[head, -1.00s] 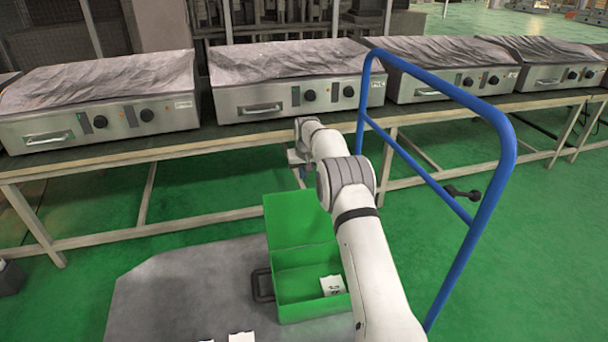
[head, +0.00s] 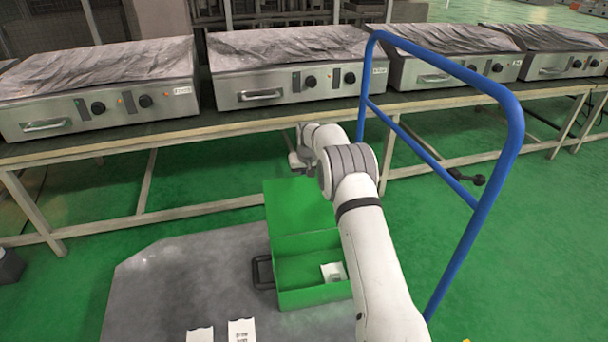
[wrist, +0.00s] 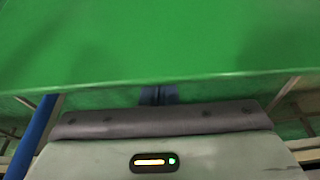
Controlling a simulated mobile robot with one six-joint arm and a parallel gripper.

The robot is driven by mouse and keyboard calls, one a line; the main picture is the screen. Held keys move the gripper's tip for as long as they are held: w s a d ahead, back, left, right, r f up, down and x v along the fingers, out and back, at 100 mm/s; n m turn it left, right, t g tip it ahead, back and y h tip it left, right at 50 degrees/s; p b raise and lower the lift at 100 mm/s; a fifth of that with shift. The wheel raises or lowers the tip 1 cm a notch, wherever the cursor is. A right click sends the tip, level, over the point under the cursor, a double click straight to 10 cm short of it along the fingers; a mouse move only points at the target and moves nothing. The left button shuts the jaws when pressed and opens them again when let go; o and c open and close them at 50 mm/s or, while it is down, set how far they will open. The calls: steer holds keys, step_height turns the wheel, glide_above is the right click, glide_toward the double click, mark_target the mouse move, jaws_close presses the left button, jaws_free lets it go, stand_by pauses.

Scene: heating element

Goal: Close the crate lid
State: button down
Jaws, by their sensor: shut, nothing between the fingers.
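The green crate (head: 315,296) stands open on a grey platform. Its green lid (head: 298,215) is raised at the back, leaning away from the opening. My gripper (head: 297,165) is at the far side of the lid's top edge, and its fingertips are hard to make out in the head view. In the wrist view a broad green surface, apparently the lid (wrist: 160,40), fills the upper part. The dark shut fingers of my gripper (wrist: 158,95) show just below its edge. They hold nothing; I cannot tell whether they touch the lid.
A white paper (head: 333,272) lies in the crate. A black handle (head: 263,272) is on its left side. More papers (head: 242,331) lie on the platform (head: 170,290). A blue rail (head: 515,130) stands right of my arm. A workbench (head: 140,150) with steel appliances runs behind.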

steer(key=shift+s, duration=0.25)
steer(key=shift+s, duration=0.1)
stand_by(0.3)
